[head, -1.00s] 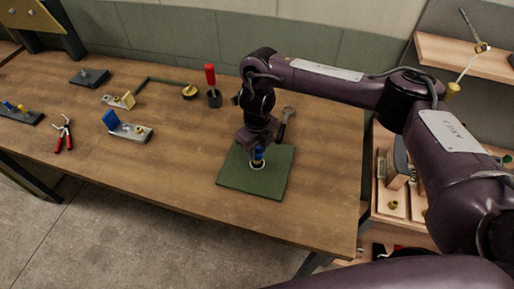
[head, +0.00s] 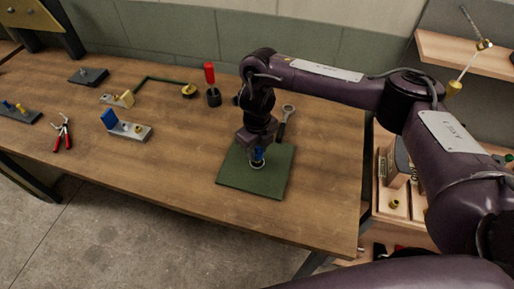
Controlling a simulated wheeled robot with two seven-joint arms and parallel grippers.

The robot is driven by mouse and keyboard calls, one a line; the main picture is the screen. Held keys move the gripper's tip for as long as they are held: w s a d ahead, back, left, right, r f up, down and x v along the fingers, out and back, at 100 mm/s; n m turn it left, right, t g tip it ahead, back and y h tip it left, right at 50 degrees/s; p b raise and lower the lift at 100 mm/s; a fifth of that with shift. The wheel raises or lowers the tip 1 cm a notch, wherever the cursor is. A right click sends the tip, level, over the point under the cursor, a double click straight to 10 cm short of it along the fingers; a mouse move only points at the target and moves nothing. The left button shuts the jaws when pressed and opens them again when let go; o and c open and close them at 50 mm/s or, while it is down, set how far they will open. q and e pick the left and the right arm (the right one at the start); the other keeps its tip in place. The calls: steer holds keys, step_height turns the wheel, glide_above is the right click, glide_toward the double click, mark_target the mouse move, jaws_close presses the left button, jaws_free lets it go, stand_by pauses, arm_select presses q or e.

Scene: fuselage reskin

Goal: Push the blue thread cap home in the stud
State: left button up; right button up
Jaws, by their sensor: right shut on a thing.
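My right gripper (head: 257,152) reaches down over the green mat (head: 240,180) and is shut on the blue thread cap (head: 258,154). The cap is upright, directly over a small pale ring-shaped base (head: 257,166) on the mat, which looks like the stud's place. The stud is mostly hidden by the cap and the fingers. I cannot tell how deep the cap sits, or whether it touches the stud. My left gripper is not in view.
A wrench (head: 284,122) lies just behind the mat. A red-handled tool in a dark cup (head: 213,98), a grey bracket with a blue block (head: 127,128) and red-handled pliers (head: 62,134) stand or lie to the left. The table front is clear.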

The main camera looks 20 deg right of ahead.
steer(key=shift+f+b, duration=0.7)
steer(key=shift+f, duration=0.2)
steer(key=o, duration=1.1)
steer(key=shift+r, duration=0.1)
step_height(320, 180, up, 5)
steer(key=p, duration=0.4)
steer(key=shift+p, duration=0.35)
steer(key=shift+s, duration=0.1)
